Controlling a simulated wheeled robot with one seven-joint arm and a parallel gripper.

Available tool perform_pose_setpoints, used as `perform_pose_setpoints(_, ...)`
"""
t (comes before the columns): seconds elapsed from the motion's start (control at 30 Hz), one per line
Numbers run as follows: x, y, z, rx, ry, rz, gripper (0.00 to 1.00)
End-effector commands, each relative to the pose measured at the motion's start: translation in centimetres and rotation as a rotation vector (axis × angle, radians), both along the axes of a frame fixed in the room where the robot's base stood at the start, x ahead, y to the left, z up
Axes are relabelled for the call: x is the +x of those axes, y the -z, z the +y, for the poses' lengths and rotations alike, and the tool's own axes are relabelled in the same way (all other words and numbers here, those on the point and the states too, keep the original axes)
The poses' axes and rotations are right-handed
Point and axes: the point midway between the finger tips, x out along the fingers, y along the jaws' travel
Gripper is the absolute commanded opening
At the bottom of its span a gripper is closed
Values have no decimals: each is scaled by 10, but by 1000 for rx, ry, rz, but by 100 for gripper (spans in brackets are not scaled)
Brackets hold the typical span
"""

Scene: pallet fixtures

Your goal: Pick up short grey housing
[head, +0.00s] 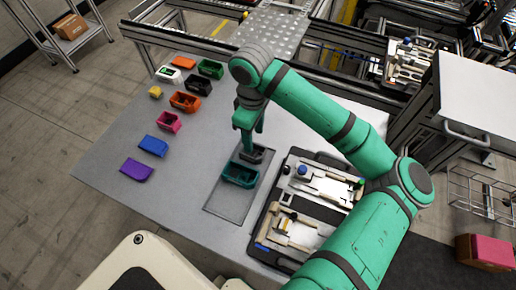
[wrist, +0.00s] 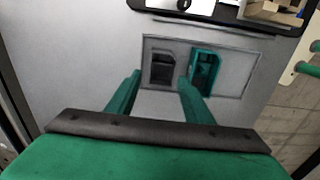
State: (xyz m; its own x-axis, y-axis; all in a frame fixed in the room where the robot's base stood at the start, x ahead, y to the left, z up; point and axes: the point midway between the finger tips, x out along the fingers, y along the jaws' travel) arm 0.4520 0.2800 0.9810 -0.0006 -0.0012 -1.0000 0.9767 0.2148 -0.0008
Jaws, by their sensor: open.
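The short grey housing (head: 262,155) stands on a grey mat (head: 225,206) on the table, partly hidden behind my gripper in the head view. In the wrist view the grey housing (wrist: 162,66) appears as a small dark open box just beyond and between the fingers. A longer teal housing (head: 240,175) stands beside it on the same mat, and it also shows in the wrist view (wrist: 205,70). My gripper (head: 253,142) points down over the grey housing. Its two green fingers (wrist: 160,78) are open, with nothing held between them. I cannot tell the exact height gap.
Several coloured housings, such as an orange one (head: 185,101) and a purple one (head: 136,170), stand in rows at the left. A black case (head: 264,222) with tools and parts lies right of the mat. The table between the rows and the mat is clear.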

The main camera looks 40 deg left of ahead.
Motion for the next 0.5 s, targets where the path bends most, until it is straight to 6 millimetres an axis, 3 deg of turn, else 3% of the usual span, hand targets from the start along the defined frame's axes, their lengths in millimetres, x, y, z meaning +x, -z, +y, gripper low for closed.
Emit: perform_pose_setpoints(0.5, 2, 54, -4, 0, 5, 2, 47)
